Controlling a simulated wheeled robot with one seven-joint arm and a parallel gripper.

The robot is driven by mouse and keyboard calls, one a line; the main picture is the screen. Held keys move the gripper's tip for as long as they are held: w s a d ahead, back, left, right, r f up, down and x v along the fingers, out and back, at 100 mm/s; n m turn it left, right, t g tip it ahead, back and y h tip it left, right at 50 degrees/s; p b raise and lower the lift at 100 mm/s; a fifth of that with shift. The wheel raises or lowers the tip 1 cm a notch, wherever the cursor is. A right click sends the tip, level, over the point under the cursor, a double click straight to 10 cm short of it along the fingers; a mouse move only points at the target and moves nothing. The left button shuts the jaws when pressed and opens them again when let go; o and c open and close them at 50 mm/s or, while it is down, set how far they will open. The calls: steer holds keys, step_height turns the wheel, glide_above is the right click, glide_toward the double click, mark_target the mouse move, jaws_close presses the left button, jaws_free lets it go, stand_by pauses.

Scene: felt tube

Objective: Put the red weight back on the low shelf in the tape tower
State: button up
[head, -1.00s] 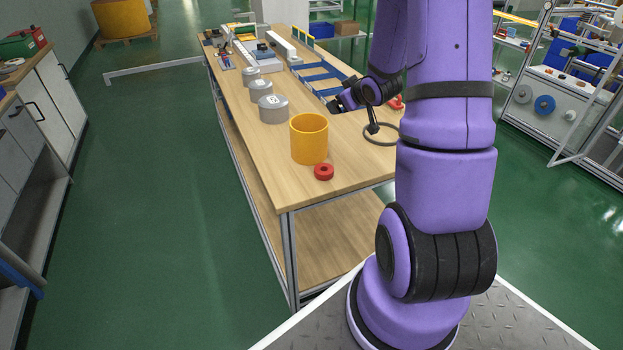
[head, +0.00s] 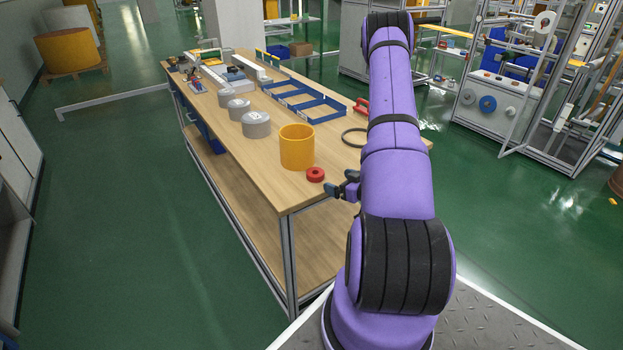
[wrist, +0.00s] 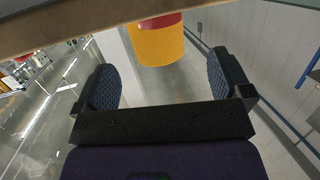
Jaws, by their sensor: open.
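The red weight (head: 315,174), a thick ring with a central hole, lies flat on the wooden workbench (head: 278,193) near its front edge. It sits in front of an orange-yellow tube (head: 297,148). My gripper (head: 340,184) is beside the bench's front corner, just right of the weight, apart from it. In the wrist view the gripper (wrist: 166,78) is open and empty. I cannot tell which structure is the tape tower.
Several grey cylinders (head: 256,125) stand along the bench's left side. A blue frame (head: 306,102), a dark ring (head: 355,137) and a red object (head: 361,106) lie farther right. Framed machinery (head: 500,100) with reels stands at the right.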

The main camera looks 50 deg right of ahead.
mark_target(313, 171)
steer(key=w, duration=0.3)
steer(key=w+f, duration=0.1)
steer(key=w, duration=0.3)
steer(key=w+f, duration=0.1)
steer(key=w, duration=0.2)
steer(key=shift+w+d, duration=0.15)
steer(key=shift+d, duration=0.05)
steer(key=c, duration=1.4)
